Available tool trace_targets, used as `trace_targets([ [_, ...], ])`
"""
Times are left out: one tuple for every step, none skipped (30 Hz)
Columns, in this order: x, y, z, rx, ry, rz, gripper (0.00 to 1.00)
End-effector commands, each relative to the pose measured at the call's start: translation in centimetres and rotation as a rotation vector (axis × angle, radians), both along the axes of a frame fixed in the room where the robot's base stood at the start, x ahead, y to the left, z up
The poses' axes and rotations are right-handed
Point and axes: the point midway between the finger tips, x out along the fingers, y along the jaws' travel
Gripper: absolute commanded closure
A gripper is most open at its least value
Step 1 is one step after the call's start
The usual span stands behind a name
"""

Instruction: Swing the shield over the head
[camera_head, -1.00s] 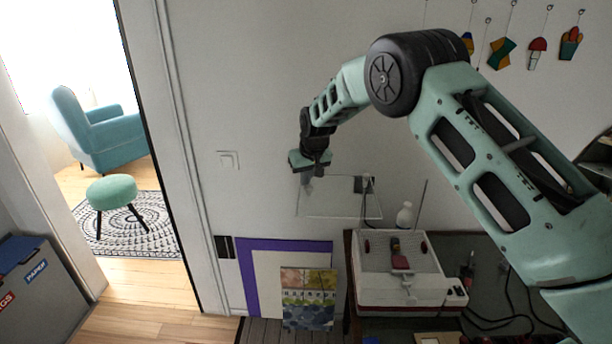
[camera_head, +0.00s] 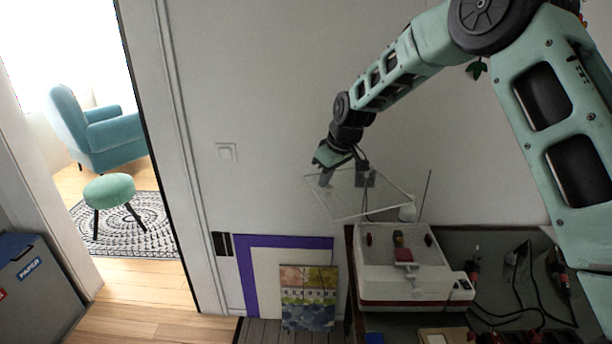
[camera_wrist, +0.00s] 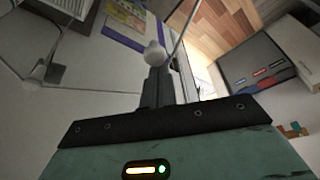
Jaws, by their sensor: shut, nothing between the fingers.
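The shield (camera_head: 350,202) is a clear, thin-edged panel in the head view, standing at an angle in front of the wall. A dark bracket (camera_head: 366,178) is at its back. The machine (camera_head: 403,262), white with a red stripe, stands on the bench to the lower right; a dark and red part on its top may be the head (camera_head: 402,246). My gripper (camera_head: 325,179) is shut and empty, at the shield's upper left edge; I cannot tell whether it touches. Its closed fingers (camera_wrist: 157,88) show in the wrist view, where the shield is hard to make out.
Cables (camera_head: 520,300) lie on the bench at right. A purple-bordered board (camera_head: 250,275) and a painting (camera_head: 307,296) lean at lower left.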

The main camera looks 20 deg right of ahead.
Motion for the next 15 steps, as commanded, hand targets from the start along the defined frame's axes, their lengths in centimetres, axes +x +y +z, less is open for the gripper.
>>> trace_targets([
  [-0.9,-1.0,-0.4,0.002,0.0,0.038,1.0],
  [-1.4,-1.3,-0.4,0.002,0.001,0.066,1.0],
  [-2.1,-1.8,-0.4,0.002,0.0,0.104,1.0],
  [-2.6,-2.2,-0.3,0.002,0.0,0.133,1.0],
  [-3.0,-2.6,-0.3,0.002,0.0,0.16,1.0],
  [-3.6,-3.2,-0.3,0.002,0.001,0.198,1.0],
  [-4.1,-3.6,-0.2,0.002,0.001,0.227,1.0],
  [-4.5,-4.1,-0.2,0.002,0.002,0.256,1.0],
  [-5.0,-4.7,-0.2,0.002,0.002,0.292,1.0],
  [-5.4,-5.2,-0.1,0.002,0.002,0.321,1.0],
  [-5.8,-5.7,-0.1,0.002,0.002,0.35,1.0],
  [-6.3,-6.4,0.0,0.002,0.002,0.387,1.0],
  [-6.6,-6.8,0.0,0.003,0.002,0.416,1.0],
  [-7.0,-7.4,0.0,0.003,0.003,0.445,1.0],
  [-7.4,-8.0,0.1,0.002,0.002,0.483,1.0],
])
